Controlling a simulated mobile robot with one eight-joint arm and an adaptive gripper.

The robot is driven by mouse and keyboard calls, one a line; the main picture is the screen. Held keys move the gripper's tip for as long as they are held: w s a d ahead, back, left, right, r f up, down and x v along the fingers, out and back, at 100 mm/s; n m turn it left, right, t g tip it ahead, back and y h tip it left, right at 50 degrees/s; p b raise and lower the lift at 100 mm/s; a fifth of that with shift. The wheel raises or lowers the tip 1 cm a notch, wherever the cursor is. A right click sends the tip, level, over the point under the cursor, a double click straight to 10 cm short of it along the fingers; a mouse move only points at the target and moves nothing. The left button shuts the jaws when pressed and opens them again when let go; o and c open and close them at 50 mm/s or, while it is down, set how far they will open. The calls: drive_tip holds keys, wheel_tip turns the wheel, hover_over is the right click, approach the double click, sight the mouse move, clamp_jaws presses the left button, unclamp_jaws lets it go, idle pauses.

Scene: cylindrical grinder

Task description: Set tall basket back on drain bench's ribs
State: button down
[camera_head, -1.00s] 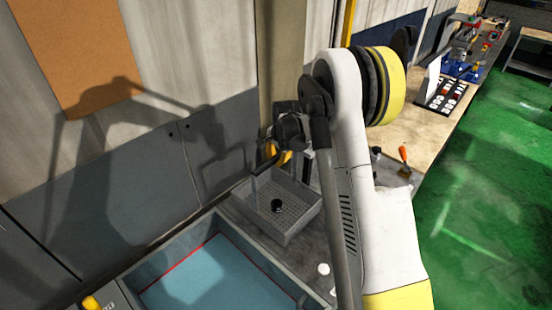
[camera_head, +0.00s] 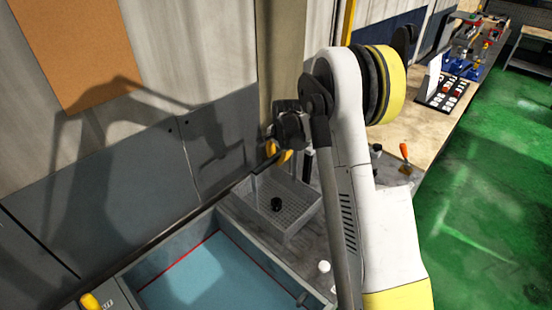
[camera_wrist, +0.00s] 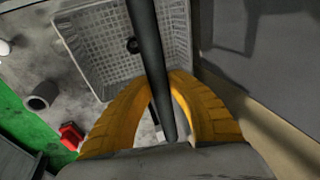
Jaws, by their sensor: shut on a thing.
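The tall basket (camera_head: 262,222) is a grey mesh box with a small black round thing inside. It stands over the grey drain bench (camera_head: 318,248), behind the blue tub. I cannot tell whether its base touches the ribs. My gripper (camera_head: 279,155) is at its back edge, with yellow fingers pointing down. In the wrist view the basket (camera_wrist: 95,50) fills the top. The yellow fingers of my gripper (camera_wrist: 172,76) close at its near wall, and a dark bar (camera_wrist: 152,50) runs between them. The exact contact is partly hidden by the bar.
A tub with a blue floor (camera_head: 205,275) lies in front of the basket. A dark wall panel (camera_head: 215,145) is close behind and left. A white bottle (camera_head: 323,267) and an orange-handled tool (camera_head: 404,152) are on the bench. A grey cylinder (camera_wrist: 42,95) and a red block (camera_wrist: 70,135) show left in the wrist view.

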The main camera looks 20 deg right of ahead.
drive_tip(key=shift+f, duration=0.15)
drive_tip(key=c, duration=1.3)
unclamp_jaws()
drive_tip(key=shift+o, duration=0.2)
